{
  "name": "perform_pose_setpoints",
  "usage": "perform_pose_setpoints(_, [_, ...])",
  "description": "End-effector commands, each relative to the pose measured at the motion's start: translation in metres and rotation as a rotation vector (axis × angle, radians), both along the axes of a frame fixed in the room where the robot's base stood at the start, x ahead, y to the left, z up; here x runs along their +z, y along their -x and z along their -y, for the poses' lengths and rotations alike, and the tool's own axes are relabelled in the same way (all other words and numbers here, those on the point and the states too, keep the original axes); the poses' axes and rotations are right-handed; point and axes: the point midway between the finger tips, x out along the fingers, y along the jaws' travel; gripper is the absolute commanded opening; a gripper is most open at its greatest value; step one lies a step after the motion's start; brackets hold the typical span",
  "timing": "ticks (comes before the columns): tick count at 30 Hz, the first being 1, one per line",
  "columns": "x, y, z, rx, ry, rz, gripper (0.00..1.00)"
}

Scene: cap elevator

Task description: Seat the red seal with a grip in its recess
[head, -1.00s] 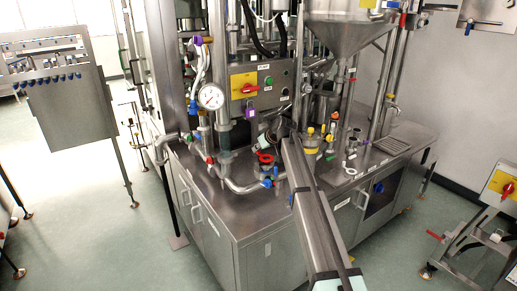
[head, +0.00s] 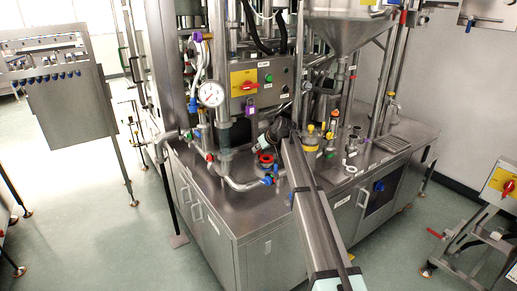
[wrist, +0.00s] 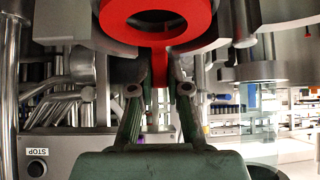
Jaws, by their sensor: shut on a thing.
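The red seal (wrist: 196,28) is a thick ring with a narrow grip tab. It fills the top middle of the wrist view, partly cut off by the frame's edge. My gripper (wrist: 159,86) has its green fingers shut on the tab, which hangs between the fingertips. Grey metal shows through the ring's hole and on both sides. In the head view the red seal (head: 266,158) is small, above the left part of the steel worktop, with my gripper (head: 263,142) just behind it. I cannot make out the recess, or whether the seal touches it.
A bent steel pipe (head: 240,185) with blue and red fittings runs close to the seal on the left. A control box (head: 262,82) and pressure gauge (head: 211,94) stand behind. A yellow-collared vessel (head: 309,140) is to the right. The worktop's front left corner (head: 235,225) is clear.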

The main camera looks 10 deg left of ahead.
Motion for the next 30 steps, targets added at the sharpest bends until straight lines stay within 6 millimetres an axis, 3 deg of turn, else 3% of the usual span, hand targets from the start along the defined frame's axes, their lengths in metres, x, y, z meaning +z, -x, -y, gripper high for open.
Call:
perform_pose_setpoints(11, [-0.0056, 0.0001, 0.0000, 0.000, 0.000, 0.000, 0.00])
perform_pose_setpoints(12, [-0.0056, 0.0000, 0.0000, 0.000, 0.000, 0.000, 0.19])
perform_pose_setpoints(14, [-0.0052, 0.0000, 0.0000, 0.000, 0.000, 0.000, 0.40])
perform_pose_setpoints(15, [-0.0052, 0.0000, 0.0000, 0.000, 0.000, 0.000, 0.45])
perform_pose_setpoints(30, [0.0000, 0.0037, 0.0033, 0.000, 0.000, 0.000, 0.45])
